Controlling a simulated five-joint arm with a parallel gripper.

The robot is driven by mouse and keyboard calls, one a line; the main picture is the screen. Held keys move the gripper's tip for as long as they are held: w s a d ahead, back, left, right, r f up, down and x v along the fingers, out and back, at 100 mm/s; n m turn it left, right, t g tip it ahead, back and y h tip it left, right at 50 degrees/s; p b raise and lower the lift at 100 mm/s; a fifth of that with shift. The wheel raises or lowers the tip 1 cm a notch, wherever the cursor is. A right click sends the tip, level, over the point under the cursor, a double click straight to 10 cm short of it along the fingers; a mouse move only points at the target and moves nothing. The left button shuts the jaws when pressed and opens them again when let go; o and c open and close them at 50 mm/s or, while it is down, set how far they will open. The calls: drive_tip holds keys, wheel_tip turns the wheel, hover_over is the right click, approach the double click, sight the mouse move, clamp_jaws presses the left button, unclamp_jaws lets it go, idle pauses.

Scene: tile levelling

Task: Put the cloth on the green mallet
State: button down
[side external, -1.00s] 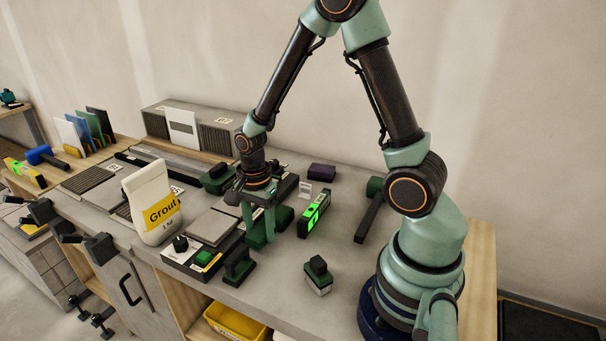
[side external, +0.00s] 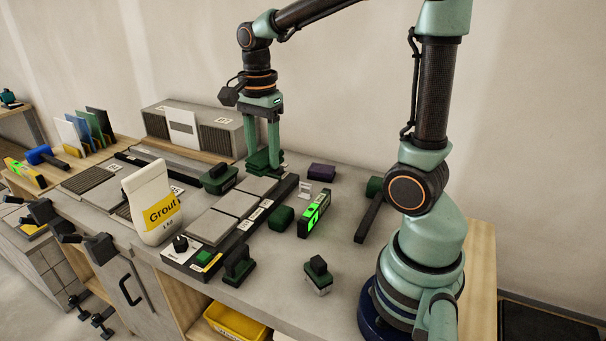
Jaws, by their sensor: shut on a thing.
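My gripper (side external: 264,160) points down at the back of the bench, with its fingers shut on a dark green thing (side external: 259,159) that looks flat and folded, perhaps the cloth. I cannot tell whether it touches the bench. The green mallet lies on the bench near my base, with its dark green head (side external: 374,187) at the back and its dark handle (side external: 368,220) towards the front. It is well to the right of my gripper. A folded dark purple thing (side external: 321,172) lies between them.
A green level (side external: 314,213), a rounded green block (side external: 282,217) and a black-handled tool (side external: 318,270) lie on the bench. Grey tiles (side external: 236,204) in a frame and a grout bag (side external: 152,204) stand left. Bench (side external: 285,263) is clear around the tool.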

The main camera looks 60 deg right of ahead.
drive_tip(key=s+d+r+m, duration=0.2)
drive_tip(key=s+d+m, duration=0.65)
drive_tip(key=d, duration=0.45)
drive_tip(key=r+m, duration=0.1)
drive_tip(key=m, duration=0.7)
hover_over(373, 205)
wheel_tip(373, 205, down, 19)
drive_tip(key=shift+a+f, duration=0.1)
drive_tip(key=shift+f, duration=0.1)
drive_tip(key=shift+c, duration=1.2)
unclamp_jaws()
drive_tip(key=shift+f, duration=0.1)
